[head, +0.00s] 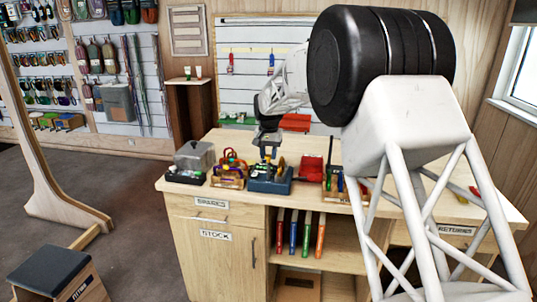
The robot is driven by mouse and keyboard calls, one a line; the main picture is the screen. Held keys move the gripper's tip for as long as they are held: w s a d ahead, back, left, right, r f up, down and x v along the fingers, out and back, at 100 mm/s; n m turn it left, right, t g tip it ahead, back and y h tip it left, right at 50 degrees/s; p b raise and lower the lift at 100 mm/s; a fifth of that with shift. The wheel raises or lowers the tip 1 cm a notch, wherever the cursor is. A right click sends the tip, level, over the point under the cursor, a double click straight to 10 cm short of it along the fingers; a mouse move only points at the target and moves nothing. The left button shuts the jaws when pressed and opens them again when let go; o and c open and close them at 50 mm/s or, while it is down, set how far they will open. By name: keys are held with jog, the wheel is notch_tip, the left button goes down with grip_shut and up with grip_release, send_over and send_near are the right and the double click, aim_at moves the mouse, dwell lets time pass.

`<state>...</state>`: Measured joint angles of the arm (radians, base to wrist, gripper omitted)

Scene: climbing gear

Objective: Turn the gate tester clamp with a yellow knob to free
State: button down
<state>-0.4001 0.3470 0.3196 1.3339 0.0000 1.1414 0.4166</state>
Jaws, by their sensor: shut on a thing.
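The gate tester clamp (270,185) is a dark blue block with a yellow knob (281,165) on top. It sits near the front edge of the wooden counter, in the middle of the head view. My gripper (267,154) reaches down onto the top of the clamp from above and is shut on it. The fingers are small and partly cover the top of the clamp. I cannot make out the exact grip or which way the knob is turned.
Left of the clamp stand a wooden rack of coloured carabiners (229,173) and a grey lidded box (194,158). A red case (310,170) is close on the right. The wooden counter (230,140) has a bare stretch behind the box.

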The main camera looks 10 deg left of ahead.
jog(key=shift+r, duration=0.1)
jog(key=c, duration=0.8)
grip_release()
jog(key=shift+r, duration=3.85)
